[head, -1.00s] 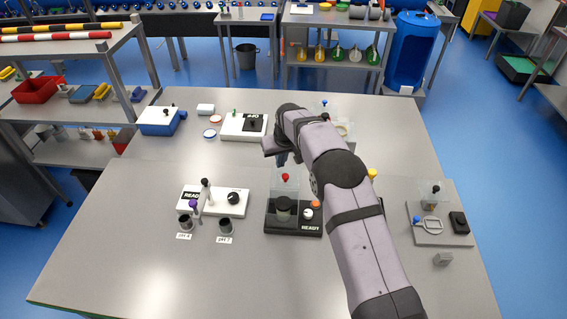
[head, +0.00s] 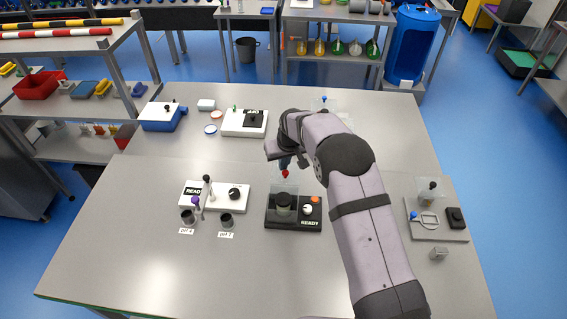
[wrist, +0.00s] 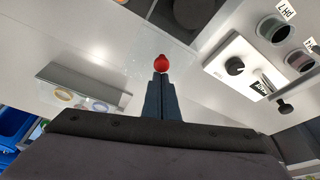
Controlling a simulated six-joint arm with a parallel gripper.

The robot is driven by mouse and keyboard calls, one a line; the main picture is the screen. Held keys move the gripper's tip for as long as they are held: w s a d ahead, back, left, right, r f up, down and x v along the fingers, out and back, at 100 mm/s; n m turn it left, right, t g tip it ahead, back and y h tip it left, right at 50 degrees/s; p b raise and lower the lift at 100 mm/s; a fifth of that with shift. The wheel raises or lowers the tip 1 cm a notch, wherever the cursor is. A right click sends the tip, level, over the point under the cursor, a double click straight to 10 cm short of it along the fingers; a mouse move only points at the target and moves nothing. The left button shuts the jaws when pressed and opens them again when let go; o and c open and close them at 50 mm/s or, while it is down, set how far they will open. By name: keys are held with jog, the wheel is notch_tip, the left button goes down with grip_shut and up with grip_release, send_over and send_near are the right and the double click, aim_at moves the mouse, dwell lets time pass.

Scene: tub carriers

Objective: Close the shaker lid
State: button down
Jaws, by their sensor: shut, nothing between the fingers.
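The shaker (head: 293,224) is a black base marked READY, with a grey cylindrical vessel on it, an orange button and a white knob. Its clear lid (head: 278,187) stands raised at the back of the base, with a red ball knob (head: 285,174) near its top. The red knob also shows in the wrist view (wrist: 161,62), right at the tips of my fingers. My gripper (head: 286,166) is shut and empty, just behind and above the knob. Whether the fingertips touch the knob I cannot tell.
A white READY device (head: 215,197) with a black knob and two small cups stand left of the shaker. A grey tray (head: 437,233) with a clear-lidded holder is at the right. A white device (head: 245,123) and a blue box (head: 162,117) stand farther back.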

jog(key=shift+s, duration=0.1)
jog(key=s+b, duration=0.3)
jog(key=s, duration=0.7)
jog(key=shift+s, duration=0.1)
jog(key=shift+s+f, duration=0.15)
jog(key=shift+s, duration=0.1)
jog(key=shift+f, duration=0.1)
jog(key=shift+w, duration=0.1)
jog(key=w+a, duration=0.2)
jog(key=w, duration=0.2)
jog(key=b, duration=0.5)
send_near(277, 180)
jog(key=s+r, duration=0.3)
jog(key=r, duration=0.2)
jog(key=shift+s+d, duration=0.15)
jog(key=shift+s, duration=0.1)
